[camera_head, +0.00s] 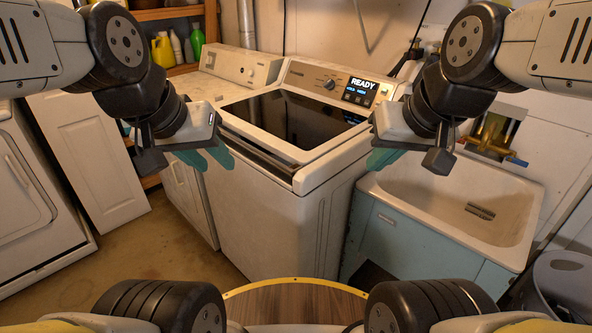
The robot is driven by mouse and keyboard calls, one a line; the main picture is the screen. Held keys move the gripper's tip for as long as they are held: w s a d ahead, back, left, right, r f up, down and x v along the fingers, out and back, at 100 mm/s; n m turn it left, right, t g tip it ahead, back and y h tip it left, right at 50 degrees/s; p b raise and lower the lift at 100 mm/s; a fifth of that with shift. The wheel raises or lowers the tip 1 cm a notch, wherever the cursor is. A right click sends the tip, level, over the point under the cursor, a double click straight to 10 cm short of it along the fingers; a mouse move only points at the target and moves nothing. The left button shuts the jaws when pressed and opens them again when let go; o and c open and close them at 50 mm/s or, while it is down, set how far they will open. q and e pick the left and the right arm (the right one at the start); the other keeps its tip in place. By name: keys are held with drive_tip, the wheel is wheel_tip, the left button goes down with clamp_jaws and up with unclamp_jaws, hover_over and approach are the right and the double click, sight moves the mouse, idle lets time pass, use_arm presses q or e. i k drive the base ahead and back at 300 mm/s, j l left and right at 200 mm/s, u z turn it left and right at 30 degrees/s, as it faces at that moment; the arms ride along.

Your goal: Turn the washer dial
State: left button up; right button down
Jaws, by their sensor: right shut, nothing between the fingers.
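The white top-loading washer (275,215) stands in the middle with its dark glass lid closed. Its dial (329,84), a small dark round knob, is on the rear control panel, left of a lit display (361,90) reading READY. My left gripper (207,158), with teal fingers, hangs in front of the washer's left front corner, apart from the dial; its finger gap is unclear. My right gripper (382,158) is shut and empty, near the washer's right front corner, nearer to me than the dial. Neither gripper appears to touch the dial.
A utility sink (455,195) on a blue cabinet (400,240) stands right of the washer, with a brass faucet (492,135) behind it. Another white appliance (238,70) is at the back left. Bottles (163,50) stand on a shelf. The floor (150,255) is clear at the left.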

sight(329, 84)
drive_tip(key=i+j+u, duration=0.2)
drive_tip(key=i+j, duration=1.25)
drive_tip(key=i, duration=0.15)
